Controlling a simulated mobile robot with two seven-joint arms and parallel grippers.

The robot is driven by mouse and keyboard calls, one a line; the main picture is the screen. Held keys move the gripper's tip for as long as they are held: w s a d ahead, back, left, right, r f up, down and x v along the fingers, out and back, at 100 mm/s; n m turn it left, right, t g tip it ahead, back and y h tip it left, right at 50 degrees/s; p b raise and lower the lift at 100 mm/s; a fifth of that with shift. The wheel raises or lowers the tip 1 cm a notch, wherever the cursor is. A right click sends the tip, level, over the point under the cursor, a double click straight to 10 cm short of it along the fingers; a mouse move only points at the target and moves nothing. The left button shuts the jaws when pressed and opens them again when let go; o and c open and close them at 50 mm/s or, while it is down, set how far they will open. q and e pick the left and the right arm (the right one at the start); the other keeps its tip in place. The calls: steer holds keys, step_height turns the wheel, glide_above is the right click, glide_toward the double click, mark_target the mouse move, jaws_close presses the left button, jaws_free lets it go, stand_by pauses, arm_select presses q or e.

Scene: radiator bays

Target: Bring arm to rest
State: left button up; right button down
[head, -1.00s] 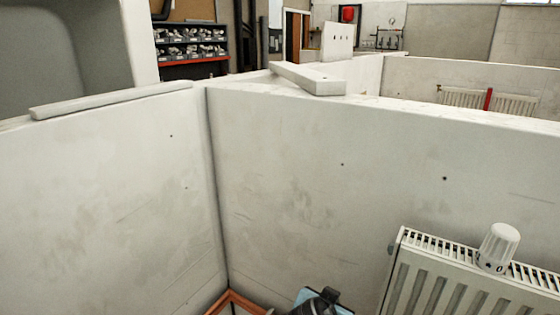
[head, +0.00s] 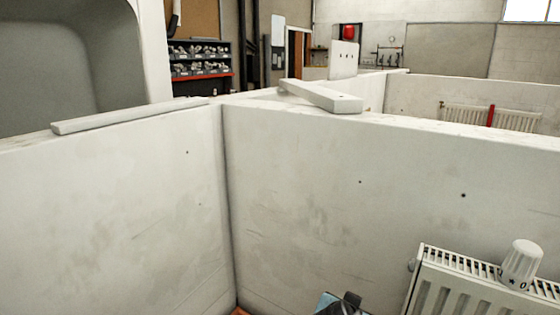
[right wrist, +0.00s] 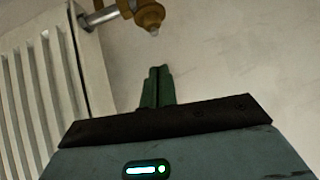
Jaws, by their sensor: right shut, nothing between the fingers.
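My right gripper (right wrist: 157,86) shows in the right wrist view with its green fingers together and nothing between them. It is apart from the white radiator (right wrist: 40,80) and from the brass valve fitting (right wrist: 147,16), which shows above the fingertips. In the head view the radiator (head: 466,285) is at the lower right, with a white thermostatic knob (head: 520,264) at its top. A small blue and dark piece of my arm shows at the bottom edge. My left gripper is in neither view.
White partition walls (head: 330,190) meet in a corner ahead. Boards lie on their tops, one at the left (head: 130,115) and one near the middle (head: 320,96). Shelves of parts (head: 200,60) and another radiator (head: 465,113) are farther back. Bare wall lies beyond the right fingertips.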

steer(key=s+d+f+n+y, duration=0.1)
steer(key=s+f+n+y, duration=0.15)
steer(key=s+f, duration=0.5)
steer(key=s+f+n+y, duration=0.2)
steer(key=s+f+n, duration=0.15)
steer(key=f, duration=0.65)
steer(key=s+d+f+n+y, duration=0.1)
steer(key=s+d+f, duration=0.1)
steer(key=s, duration=0.7)
steer(key=s+d+f+n+y, duration=0.1)
steer(key=s+f, duration=0.3)
steer(key=s, duration=0.5)
steer(key=shift+d+n+t, duration=0.4)
steer(key=shift+d+n, duration=0.2)
steer(key=shift+s, duration=0.2)
